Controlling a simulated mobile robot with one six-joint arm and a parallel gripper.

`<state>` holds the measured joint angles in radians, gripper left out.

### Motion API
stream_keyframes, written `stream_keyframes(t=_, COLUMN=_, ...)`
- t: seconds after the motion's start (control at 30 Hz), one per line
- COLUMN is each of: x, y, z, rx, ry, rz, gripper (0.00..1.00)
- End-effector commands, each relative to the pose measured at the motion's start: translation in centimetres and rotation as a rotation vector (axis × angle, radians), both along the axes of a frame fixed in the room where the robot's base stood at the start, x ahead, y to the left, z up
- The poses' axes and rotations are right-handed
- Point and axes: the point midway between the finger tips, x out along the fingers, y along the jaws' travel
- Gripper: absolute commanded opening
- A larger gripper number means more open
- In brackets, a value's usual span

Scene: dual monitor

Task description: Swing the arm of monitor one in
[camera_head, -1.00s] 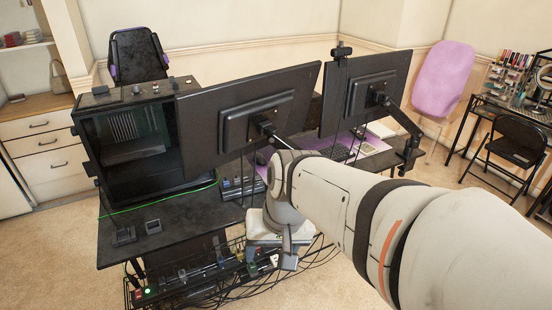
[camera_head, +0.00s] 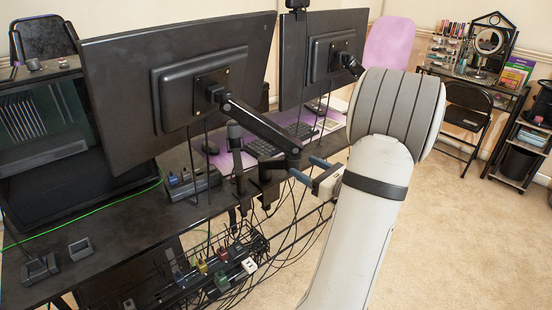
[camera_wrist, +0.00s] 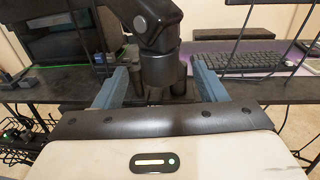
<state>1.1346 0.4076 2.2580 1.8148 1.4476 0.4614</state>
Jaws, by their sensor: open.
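Two black monitors show from behind: a nearer left one (camera_head: 180,85) and a farther right one (camera_head: 320,55). No label tells which is monitor one. The left monitor's black arm (camera_head: 258,124) runs from its back plate down right to a joint above the desk edge. My gripper (camera_head: 302,165) is open beside that joint, fingers pointing left toward it. In the wrist view, the blue-grey fingers (camera_wrist: 158,68) stand either side of the dark upright joint (camera_wrist: 160,71). Contact cannot be told. The right monitor's arm is mostly hidden behind my arm.
The black desk (camera_head: 130,215) carries an open PC case (camera_head: 45,120), a keyboard (camera_head: 282,140) and a purple mat (camera_head: 322,118). A cable tray (camera_head: 225,265) with hanging cables lies below the desk edge. Carpet (camera_head: 460,240) is clear at right.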

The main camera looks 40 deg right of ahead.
Motion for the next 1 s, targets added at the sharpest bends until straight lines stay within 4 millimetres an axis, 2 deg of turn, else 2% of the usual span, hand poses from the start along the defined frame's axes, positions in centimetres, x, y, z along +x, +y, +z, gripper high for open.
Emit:
stream_keyframes(t=0.3, x=4.9, y=1.2, z=0.0, rx=0.0, ry=-0.001, rz=0.011, gripper=0.65)
stream_keyframes(t=0.5, x=7.2, y=1.7, z=0.0, rx=0.0, ry=0.0, rz=0.014, gripper=0.65)
stream_keyframes(t=0.87, x=7.9, y=1.8, z=0.0, rx=0.0, ry=0.0, rz=0.013, gripper=0.65)
stream_keyframes(t=1.0, x=7.9, y=1.9, z=0.0, rx=-0.001, ry=0.0, rz=0.013, gripper=0.54)
